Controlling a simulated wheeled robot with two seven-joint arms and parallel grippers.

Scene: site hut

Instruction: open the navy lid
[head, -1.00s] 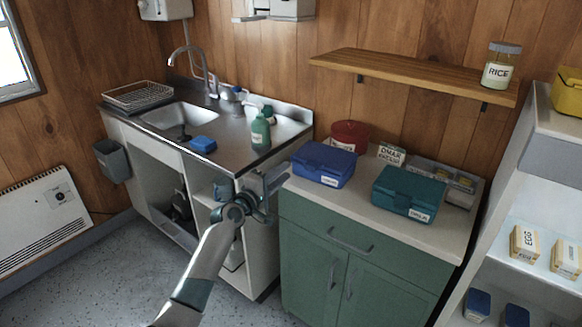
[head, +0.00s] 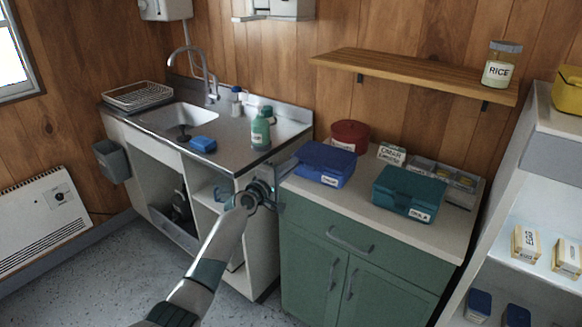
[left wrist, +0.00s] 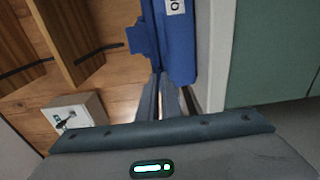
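The navy box (head: 322,172) stands on the counter to the right of the sink, with a white label low on its front. Its navy lid (head: 325,155) lies closed on top. My left gripper (head: 287,168) is at the box's left side. In the left wrist view the box (left wrist: 180,50) is just beyond the fingertips (left wrist: 159,78), seen turned on its side, with a small blue tab sticking out. The fingers look close together, with only a narrow gap and nothing visible held. Contact with the lid cannot be made out. My right gripper is not in view.
A teal box (head: 409,190) stands right of the navy one. Behind are a red round tin (head: 350,135), a small sign card (head: 391,154) and a divided tray (head: 455,178). A green bottle (head: 260,133) stands by the sink's edge. A wooden shelf (head: 415,75) hangs above.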

